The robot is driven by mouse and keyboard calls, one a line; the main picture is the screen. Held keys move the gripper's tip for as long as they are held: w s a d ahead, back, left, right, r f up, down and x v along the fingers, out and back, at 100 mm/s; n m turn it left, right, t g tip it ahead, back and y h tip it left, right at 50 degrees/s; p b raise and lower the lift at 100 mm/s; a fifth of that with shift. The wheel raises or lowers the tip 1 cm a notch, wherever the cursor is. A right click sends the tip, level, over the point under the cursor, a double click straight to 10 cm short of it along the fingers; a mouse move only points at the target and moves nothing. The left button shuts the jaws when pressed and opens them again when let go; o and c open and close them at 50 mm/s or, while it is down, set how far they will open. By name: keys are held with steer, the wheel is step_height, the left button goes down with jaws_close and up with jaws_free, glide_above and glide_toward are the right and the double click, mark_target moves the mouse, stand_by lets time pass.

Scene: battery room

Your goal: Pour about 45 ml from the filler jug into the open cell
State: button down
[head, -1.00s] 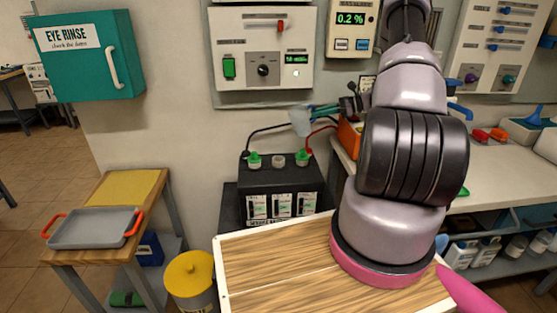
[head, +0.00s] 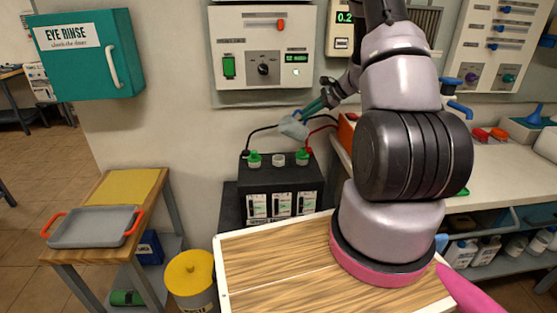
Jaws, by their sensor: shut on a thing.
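The filler jug (head: 292,127) is a small pale translucent cup with a teal handle. In the head view it hangs tilted in the air above the black battery (head: 281,184), its mouth side dipped to the left. My gripper (head: 322,101) is shut on the teal handle, above and right of the cup. The open cell (head: 278,160) is the middle port on the battery top, a pale ring between two green caps (head: 254,160). The cup is above it, slightly right, and apart from it. I cannot make out any stream or the liquid level.
Black and red cables (head: 262,130) rise behind the battery close to the jug. A wall charger panel (head: 262,45) is above.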

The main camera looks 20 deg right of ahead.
steer(key=shift+s+a+n+h, duration=0.1)
steer(key=shift+a+n+h, duration=0.3)
steer(key=shift+h, duration=0.3)
steer(key=shift+s+a+h+p, duration=0.15)
steer(key=shift+a+h+p, duration=0.6)
steer(key=shift+p, duration=0.3)
stand_by(0.4)
steer(key=shift+d, duration=0.3)
steer(key=shift+w+d+p, duration=0.3)
steer(key=shift+d, duration=0.05)
steer(key=shift+d+h, duration=0.1)
steer(key=shift+h, duration=0.15)
steer(key=shift+n+p, duration=0.3)
steer(key=shift+p, duration=0.25)
stand_by(0.7)
steer(key=shift+s+a+h+p, duration=0.1)
steer(key=shift+a+h+p, duration=0.2)
steer(key=shift+h, duration=0.2)
stand_by(0.5)
steer(key=shift+d+f+m+y+b, duration=0.2)
steer(key=shift+d+m+y, duration=0.25)
steer(key=shift+d+y, duration=0.75)
steer(key=shift+d+f+m+y+b, duration=0.15)
steer(key=shift+d+m+y, duration=0.3)
steer(key=shift+d+y, duration=0.75)
